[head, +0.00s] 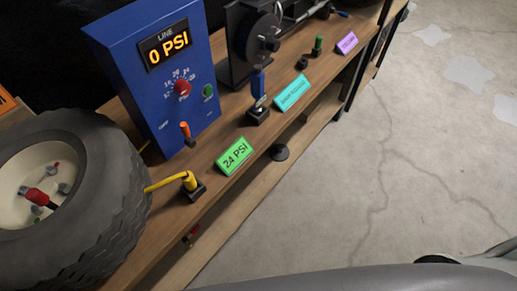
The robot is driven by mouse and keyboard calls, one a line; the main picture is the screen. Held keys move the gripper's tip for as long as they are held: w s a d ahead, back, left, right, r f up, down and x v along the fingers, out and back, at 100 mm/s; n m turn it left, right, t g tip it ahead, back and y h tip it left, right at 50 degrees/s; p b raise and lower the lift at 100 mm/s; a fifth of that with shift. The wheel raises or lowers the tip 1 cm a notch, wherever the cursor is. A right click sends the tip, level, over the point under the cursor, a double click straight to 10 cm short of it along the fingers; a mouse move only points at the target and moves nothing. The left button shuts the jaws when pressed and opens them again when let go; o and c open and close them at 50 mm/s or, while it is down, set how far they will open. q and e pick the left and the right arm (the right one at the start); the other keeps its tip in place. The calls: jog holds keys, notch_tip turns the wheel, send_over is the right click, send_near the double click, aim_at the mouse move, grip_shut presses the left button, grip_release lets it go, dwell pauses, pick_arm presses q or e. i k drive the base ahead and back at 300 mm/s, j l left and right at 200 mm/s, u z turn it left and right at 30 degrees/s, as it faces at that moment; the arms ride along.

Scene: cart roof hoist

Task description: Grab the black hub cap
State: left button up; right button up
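A small dark round disc (281,152) shows just below the front edge of the workbench, near the lower board. It may be the black hub cap, but it is too small to tell for sure. A larger black disc (260,38) is on the black machine at the back of the bench. Neither gripper shows in the head view. Nothing is seen touching the small disc.
The wooden workbench (222,128) carries a wheel with a grey tire (105,185), a blue pressure box (122,85) reading 0 PSI, a yellow hose nozzle (190,181), a green 24 PSI sign (235,157) and several small tools. Bare concrete floor (400,170) lies right.

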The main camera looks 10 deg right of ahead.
aim_at(279, 153)
jog(key=i+l+u, duration=0.2)
jog(key=l, duration=0.25)
jog(key=i+l+u, duration=0.2)
jog(key=l, duration=0.2)
jog(key=l+u, duration=0.2)
jog(key=l, duration=0.25)
jog(key=i+l+u, duration=0.1)
jog(key=l+u, duration=0.15)
jog(key=l, duration=0.25)
